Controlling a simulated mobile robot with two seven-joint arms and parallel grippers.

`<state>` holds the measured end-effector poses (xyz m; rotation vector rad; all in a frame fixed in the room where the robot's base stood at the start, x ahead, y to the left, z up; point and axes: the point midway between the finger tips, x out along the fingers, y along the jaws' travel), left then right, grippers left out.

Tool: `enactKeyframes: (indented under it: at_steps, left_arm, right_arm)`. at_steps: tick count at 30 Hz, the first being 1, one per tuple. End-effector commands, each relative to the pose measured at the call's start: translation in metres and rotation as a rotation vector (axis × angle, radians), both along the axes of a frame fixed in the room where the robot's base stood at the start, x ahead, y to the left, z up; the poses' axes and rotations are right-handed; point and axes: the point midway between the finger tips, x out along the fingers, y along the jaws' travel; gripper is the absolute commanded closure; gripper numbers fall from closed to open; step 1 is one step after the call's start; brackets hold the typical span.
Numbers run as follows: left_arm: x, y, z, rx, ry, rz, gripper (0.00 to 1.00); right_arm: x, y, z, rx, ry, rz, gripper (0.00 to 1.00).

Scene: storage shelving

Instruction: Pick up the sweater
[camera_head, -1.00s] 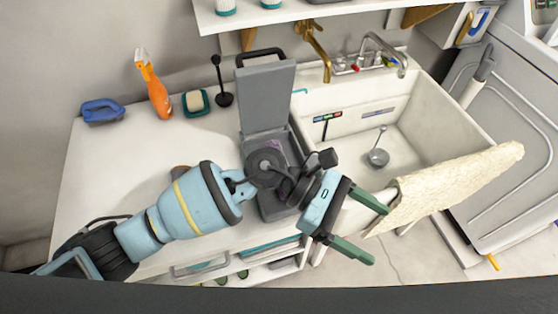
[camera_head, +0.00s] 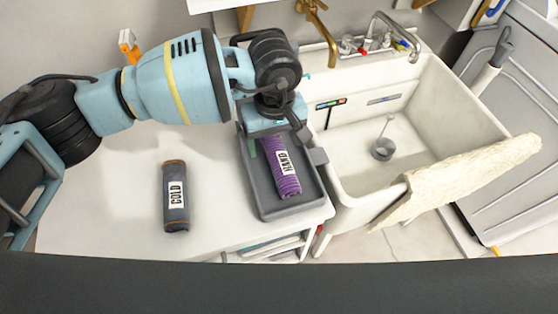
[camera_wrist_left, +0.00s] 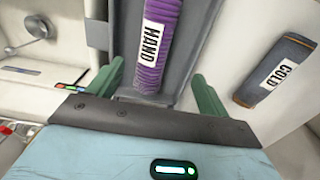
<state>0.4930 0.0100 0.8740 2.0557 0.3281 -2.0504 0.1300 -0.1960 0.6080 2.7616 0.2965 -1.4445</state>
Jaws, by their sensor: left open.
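A rolled purple knitted garment (camera_head: 282,170), which looks like the sweater, lies in an open grey bin and bears a white label reading HAND. It also shows in the left wrist view (camera_wrist_left: 160,30). My left gripper (camera_head: 276,138) points down over the back end of the bin. Its green fingers are apart, one to each side of the near end of the purple roll in the left wrist view, with nothing held. My wrist hides that end in the head view. I cannot tell the remaining height between fingers and roll. My right gripper is out of view.
The grey bin (camera_head: 262,204) has raised walls close around the roll. A dark rolled garment labelled COLD (camera_head: 176,215) lies left on the white counter (camera_head: 110,205). A white sink (camera_head: 345,190) with a cream cloth (camera_head: 460,180) over its edge is right.

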Motion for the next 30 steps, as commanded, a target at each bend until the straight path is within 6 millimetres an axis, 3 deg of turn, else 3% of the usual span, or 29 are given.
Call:
enactKeyframes:
  at_steps: [5, 11, 21, 30]
  left_arm:
    - [-0.001, -0.001, -0.018, -0.001, 0.002, 0.000, 0.21]
    - [0.000, -0.002, -0.024, -0.003, 0.002, 0.000, 0.21]
    - [0.002, -0.008, -0.066, -0.003, 0.003, 0.002, 0.21]
    - [0.002, -0.008, -0.073, -0.003, 0.001, 0.001, 0.21]
  right_arm:
    - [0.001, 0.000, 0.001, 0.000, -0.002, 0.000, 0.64]
    - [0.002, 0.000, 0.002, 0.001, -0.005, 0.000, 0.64]
    - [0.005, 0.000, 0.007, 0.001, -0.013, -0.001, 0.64]
    - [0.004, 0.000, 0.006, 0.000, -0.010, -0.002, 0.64]
